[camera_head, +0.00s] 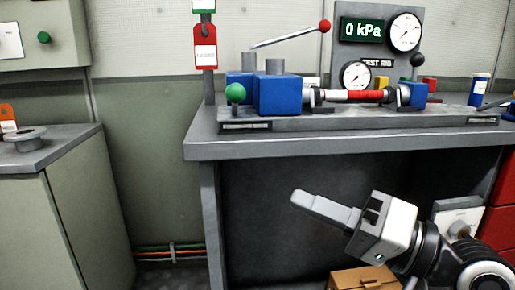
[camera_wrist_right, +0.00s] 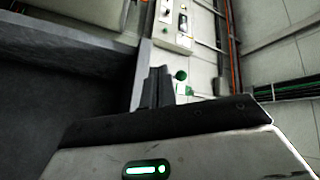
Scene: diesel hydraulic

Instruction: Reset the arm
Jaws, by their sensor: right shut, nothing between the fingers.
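My right gripper (camera_head: 303,200) is in front of the test bench, below the level of its top, with its fingers pointing left. Its fingers are shut together with nothing between them. In the right wrist view the dark fingers (camera_wrist_right: 157,88) show closed against a background of wall and cabinet. My left gripper is in neither view.
The grey bench (camera_head: 330,146) carries blue blocks (camera_head: 280,95), a red-knobbed lever (camera_head: 324,27), a green knob (camera_head: 235,93) and a "0 kPa" display (camera_head: 362,30). A brown box (camera_head: 364,279) is below my gripper. A cabinet (camera_head: 80,215) stands left; open floor lies between.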

